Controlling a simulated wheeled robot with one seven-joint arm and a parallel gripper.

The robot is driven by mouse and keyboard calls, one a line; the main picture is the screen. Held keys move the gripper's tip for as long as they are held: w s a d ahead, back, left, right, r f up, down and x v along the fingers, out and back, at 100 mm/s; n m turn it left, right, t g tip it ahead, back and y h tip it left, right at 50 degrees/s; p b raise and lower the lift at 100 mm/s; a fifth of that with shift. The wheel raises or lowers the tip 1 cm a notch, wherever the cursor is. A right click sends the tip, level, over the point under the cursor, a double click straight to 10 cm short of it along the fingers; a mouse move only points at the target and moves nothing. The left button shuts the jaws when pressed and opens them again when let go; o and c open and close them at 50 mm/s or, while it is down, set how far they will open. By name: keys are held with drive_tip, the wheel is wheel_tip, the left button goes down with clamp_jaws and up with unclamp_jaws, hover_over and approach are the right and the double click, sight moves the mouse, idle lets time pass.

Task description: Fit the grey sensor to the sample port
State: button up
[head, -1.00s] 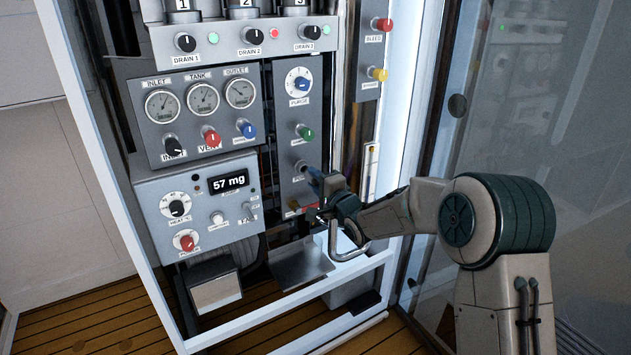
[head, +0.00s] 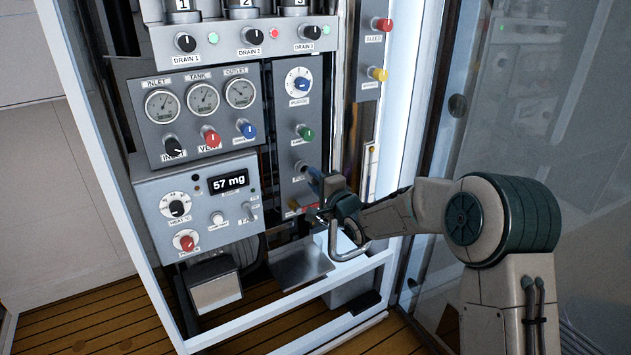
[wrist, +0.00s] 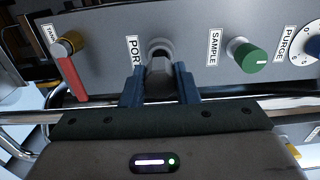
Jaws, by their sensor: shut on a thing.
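My gripper (wrist: 158,88) is shut on the grey sensor (wrist: 159,79), a short grey cylinder between its two blue fingers in the wrist view. The sensor points at the sample port (wrist: 159,46), a round fitting on the grey panel beside the label PORT. The sensor's far end overlaps the port in the picture; I cannot tell whether it is seated or just in front. In the head view my gripper (head: 316,183) is close to the panel just below the port (head: 299,167), and the sensor is mostly hidden by the fingers.
A green SAMPLE knob (wrist: 249,57) and the PURGE dial (wrist: 313,46) are to the right in the wrist view. A red-handled valve (wrist: 71,74) is on the left. A metal rail (wrist: 283,104) runs close by the gripper. A glass door (head: 560,120) stands right of my arm.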

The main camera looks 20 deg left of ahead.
drive_tip(key=shift+x, duration=1.35)
drive_tip(key=o, duration=1)
drive_tip(key=p+v, duration=0.2)
drive_tip(key=v, duration=1.1)
drive_tip(key=shift+s+d, duration=0.25)
drive_tip(key=shift+s, duration=0.05)
